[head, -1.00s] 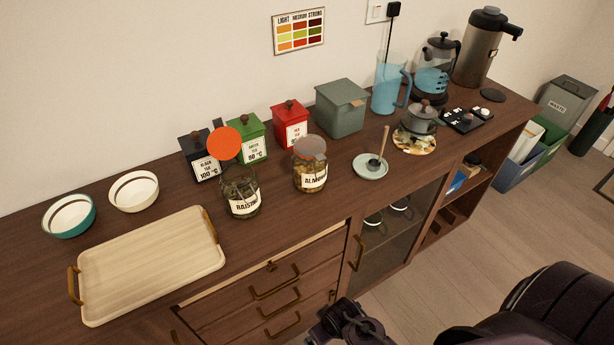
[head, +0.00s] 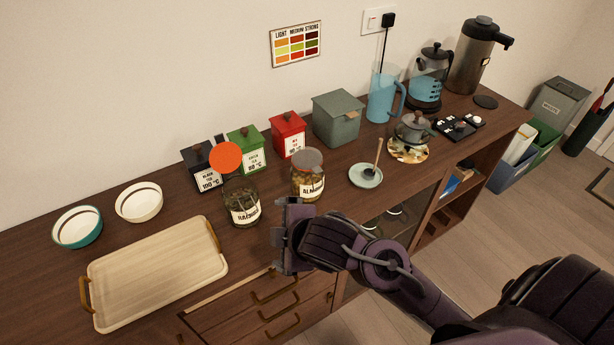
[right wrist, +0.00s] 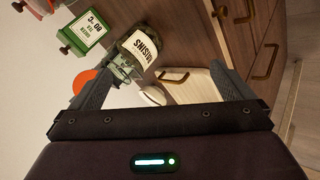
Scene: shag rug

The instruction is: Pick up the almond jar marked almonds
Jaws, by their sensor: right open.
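The almond jar (head: 307,178) is a glass jar with a grey-brown lid and a white label, upright on the wooden counter in the head view. The raisins jar (head: 242,203) stands to its left, with an orange-red disc by its top; it also shows in the right wrist view (right wrist: 146,52). My right gripper (head: 284,225) is open and empty, in front of the two jars near the counter's front edge. In the right wrist view its fingers (right wrist: 165,82) are spread, with the raisins jar beyond them. The almond jar cannot be made out there. My left gripper is not in view.
Black, green and red canisters (head: 289,136) and a grey-green box (head: 339,119) stand behind the jars. A small plate with a spoon (head: 365,175) lies right of the almond jar. A wooden tray (head: 158,270) and two bowls (head: 139,200) are at the left.

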